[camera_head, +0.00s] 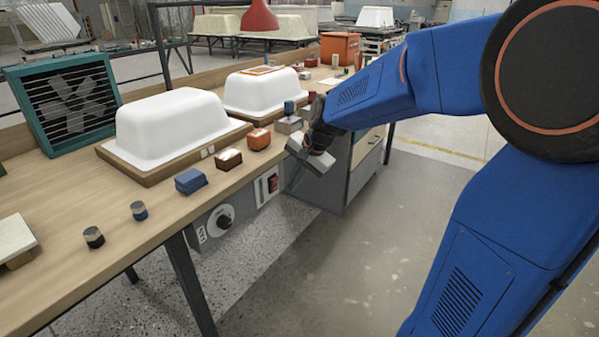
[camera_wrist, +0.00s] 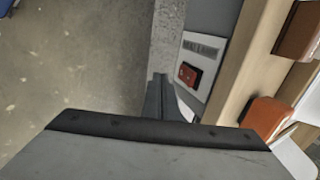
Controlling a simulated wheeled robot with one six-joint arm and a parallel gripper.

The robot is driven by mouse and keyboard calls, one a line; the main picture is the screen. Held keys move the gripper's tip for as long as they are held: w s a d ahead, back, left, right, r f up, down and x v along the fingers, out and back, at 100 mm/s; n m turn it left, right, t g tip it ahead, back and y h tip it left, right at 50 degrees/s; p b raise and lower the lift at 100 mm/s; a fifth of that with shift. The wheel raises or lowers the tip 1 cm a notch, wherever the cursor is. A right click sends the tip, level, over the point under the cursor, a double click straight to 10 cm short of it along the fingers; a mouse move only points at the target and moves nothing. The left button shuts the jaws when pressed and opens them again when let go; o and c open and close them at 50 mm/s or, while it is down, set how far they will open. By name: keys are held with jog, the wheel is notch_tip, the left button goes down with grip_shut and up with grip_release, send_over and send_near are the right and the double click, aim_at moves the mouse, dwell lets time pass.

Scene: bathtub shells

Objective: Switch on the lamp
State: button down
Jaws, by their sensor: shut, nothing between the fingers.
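A red lamp shade (camera_head: 259,17) hangs over the back of the workbench, its top cut off by the picture edge; I see no glow from it. A red rocker switch (camera_head: 272,184) sits on a light plate on the bench's front face. In the wrist view the switch (camera_wrist: 188,74) is right of my fingers, under a small label I cannot read. My gripper (camera_head: 298,147) is shut and empty, just off the bench's front edge, above and to the right of the switch. Its fingertips (camera_wrist: 158,78) look apart from the switch.
The workbench (camera_head: 75,195) carries white tub shells (camera_head: 170,125), a teal-framed fan (camera_head: 65,97) and several small blocks along its front edge. A round dial (camera_head: 221,218) is left of the switch. The floor (camera_head: 330,260) in front is clear.

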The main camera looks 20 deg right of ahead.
aim_at(276, 183)
jog(key=w+a, duration=0.2)
jog(key=w, duration=0.1)
jog(key=shift+w+a+r, duration=0.15)
jog(key=shift+a, duration=0.05)
jog(key=shift+a, duration=0.1)
jog(key=shift+w+a+r+g, duration=0.1)
jog(key=shift+w+a+g, duration=0.05)
jog(key=shift+w+g, duration=0.15)
jog(key=shift+r, duration=0.2)
dwell(0.3)
jog(key=shift+r, duration=0.65)
